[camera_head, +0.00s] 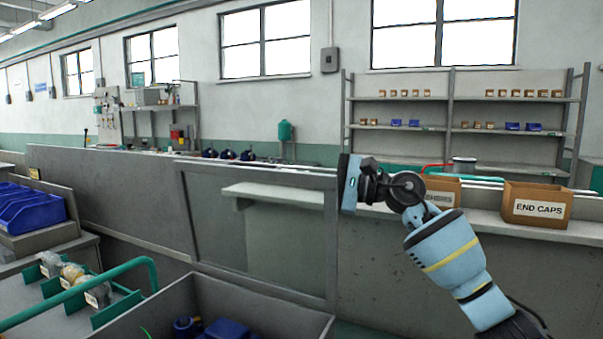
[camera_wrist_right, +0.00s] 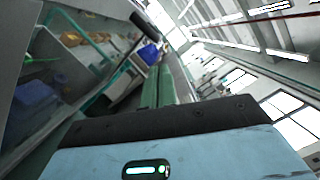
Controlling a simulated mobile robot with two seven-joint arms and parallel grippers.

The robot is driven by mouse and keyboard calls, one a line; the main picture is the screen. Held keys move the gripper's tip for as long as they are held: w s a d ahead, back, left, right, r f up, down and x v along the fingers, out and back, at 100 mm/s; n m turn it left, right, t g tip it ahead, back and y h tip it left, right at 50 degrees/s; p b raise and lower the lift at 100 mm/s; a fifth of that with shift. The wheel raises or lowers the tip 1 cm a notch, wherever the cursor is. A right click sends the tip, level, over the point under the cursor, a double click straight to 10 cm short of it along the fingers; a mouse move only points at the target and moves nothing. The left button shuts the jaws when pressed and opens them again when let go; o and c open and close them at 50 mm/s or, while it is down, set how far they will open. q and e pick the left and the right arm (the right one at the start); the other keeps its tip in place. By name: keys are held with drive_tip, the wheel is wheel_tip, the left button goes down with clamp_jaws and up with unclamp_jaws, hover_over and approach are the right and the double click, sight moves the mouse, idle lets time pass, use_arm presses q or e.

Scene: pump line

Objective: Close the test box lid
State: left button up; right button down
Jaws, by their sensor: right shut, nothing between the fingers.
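The test box (camera_head: 290,318) is a grey open-topped box at the bottom of the head view, with blue parts inside. Its lid (camera_head: 257,280), a grey frame around a see-through panel, stands upright at the box's far side, so the box is open. My right gripper (camera_head: 349,184) is by the upper right corner of the lid frame; I cannot tell if it touches. It is shut and empty, its fingertips not clearly visible. In the right wrist view, its light-blue body fills the bottom, and the box's blue contents (camera_wrist_right: 32,95) show at the left. My left gripper is not in view.
A green rail (camera_head: 130,265) runs by a rack of parts left of the box. Blue bins (camera_head: 32,212) stand farther left. A carton labelled END CAPS (camera_head: 537,206) stands on the counter at right, beyond my right arm. Shelves (camera_head: 460,100) line the back wall.

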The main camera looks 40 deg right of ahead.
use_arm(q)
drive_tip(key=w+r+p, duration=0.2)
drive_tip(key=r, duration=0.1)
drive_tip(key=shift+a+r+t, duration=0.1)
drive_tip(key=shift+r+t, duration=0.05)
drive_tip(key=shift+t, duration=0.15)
use_arm(e)
drive_tip(key=x, duration=0.8)
drive_tip(key=shift+w, duration=0.15)
drive_tip(key=shift+a, duration=0.15)
